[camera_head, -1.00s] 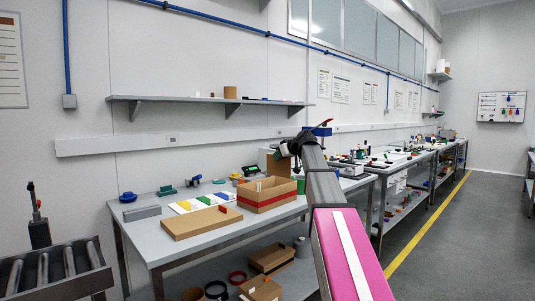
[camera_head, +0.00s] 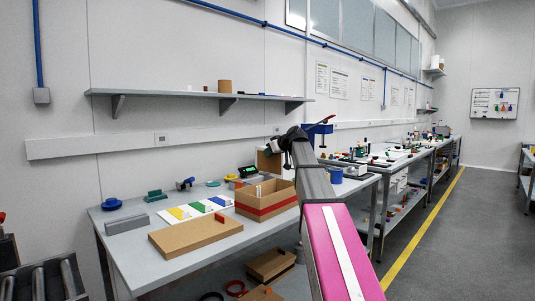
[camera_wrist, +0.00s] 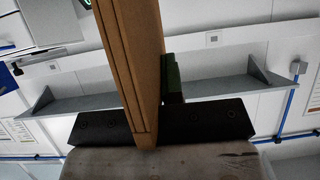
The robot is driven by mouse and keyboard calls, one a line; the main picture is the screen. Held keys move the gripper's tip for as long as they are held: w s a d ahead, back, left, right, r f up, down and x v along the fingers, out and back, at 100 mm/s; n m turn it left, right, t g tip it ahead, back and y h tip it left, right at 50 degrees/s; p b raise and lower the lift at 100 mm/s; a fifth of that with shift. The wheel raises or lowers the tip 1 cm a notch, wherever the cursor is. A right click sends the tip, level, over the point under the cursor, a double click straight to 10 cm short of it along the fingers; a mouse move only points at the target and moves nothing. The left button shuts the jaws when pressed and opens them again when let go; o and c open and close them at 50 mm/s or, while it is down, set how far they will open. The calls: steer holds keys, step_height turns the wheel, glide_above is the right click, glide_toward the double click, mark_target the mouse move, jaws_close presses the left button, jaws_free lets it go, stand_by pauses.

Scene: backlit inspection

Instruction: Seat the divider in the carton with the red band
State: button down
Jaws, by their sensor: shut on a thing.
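The carton with the red band (camera_head: 266,211) stands open on the near bench, towards its right end. Small white pieces show inside its left part. My gripper (camera_head: 279,150) is above and behind the carton in the head view, partly hidden by my arm. It is shut on a brown cardboard divider (camera_head: 266,163), which appears upright. The wrist view shows the divider (camera_wrist: 132,60) edge-on between my dark fingers (camera_wrist: 147,125). A dark green piece lies against its right side there. Whether the divider touches the carton cannot be told.
On the near bench (camera_head: 130,252) are a flat brown board (camera_head: 190,238) with a small red piece, a coloured card (camera_head: 195,209), a grey block (camera_head: 127,223) and a blue round item (camera_head: 111,203). A wall shelf (camera_head: 200,94) runs behind. The aisle at right is clear.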

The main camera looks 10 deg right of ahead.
mark_target(269, 165)
steer(key=shift+s, duration=0.1)
steer(key=shift+f, duration=2.85)
steer(key=shift+f, duration=5.65)
steer(key=c, duration=1.2)
jaws_free()
steer(key=shift+o, duration=0.2)
steer(key=shift+d, duration=0.1)
steer(key=v, duration=1)
steer(key=shift+s+d, duration=0.2)
steer(key=shift+s, duration=0.1)
steer(key=shift+r, duration=0.15)
